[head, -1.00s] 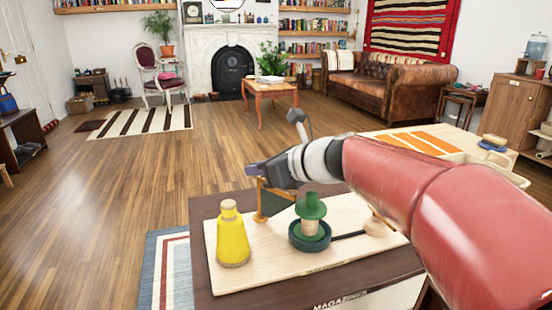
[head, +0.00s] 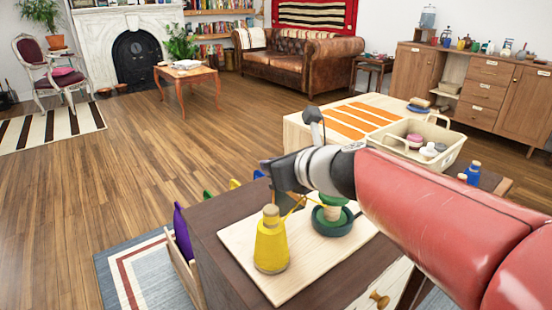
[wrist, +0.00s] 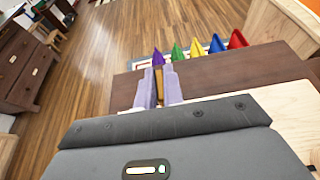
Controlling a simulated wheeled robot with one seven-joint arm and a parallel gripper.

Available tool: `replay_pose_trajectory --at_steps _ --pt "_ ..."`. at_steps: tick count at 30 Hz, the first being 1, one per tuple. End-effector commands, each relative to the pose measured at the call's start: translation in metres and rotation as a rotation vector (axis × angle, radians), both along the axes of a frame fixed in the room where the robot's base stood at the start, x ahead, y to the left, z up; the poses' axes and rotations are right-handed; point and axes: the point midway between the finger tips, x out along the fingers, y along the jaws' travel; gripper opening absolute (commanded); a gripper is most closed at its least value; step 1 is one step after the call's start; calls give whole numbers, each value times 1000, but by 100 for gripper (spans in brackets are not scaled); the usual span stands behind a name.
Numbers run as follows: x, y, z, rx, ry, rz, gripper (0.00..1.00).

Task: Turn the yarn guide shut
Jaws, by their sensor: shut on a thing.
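The yarn guide, a brass-coloured piece (head: 284,202), stands on the pale board (head: 287,285) behind the yellow yarn cone (head: 271,245). My gripper (head: 268,166) is at its top, and my wrist hides much of it. In the wrist view my lavender fingers (wrist: 159,88) are shut on a narrow brass part of the guide (wrist: 160,86). A green disc-topped piece in a dark round dish (head: 345,222) stands to the right of the guide. A yellow strand shows between the cone and the green piece. How far the guide is turned cannot be told.
The board lies on a dark brown cabinet top (head: 217,227). Purple, green, yellow, blue and red pointed items (wrist: 198,52) stand beyond its edge. A cream basket (head: 420,145) is on the pale striped-top unit at the back right. Open wooden floor lies to the left.

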Motion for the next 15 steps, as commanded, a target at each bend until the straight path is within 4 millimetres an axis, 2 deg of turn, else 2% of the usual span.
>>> replay_pose_trajectory --at_steps 13,14,15 --pt "0 1 0 2 0 -4 0" --pt "0 1 0 2 0 -4 13" --pt "0 1 0 2 0 -4 18"
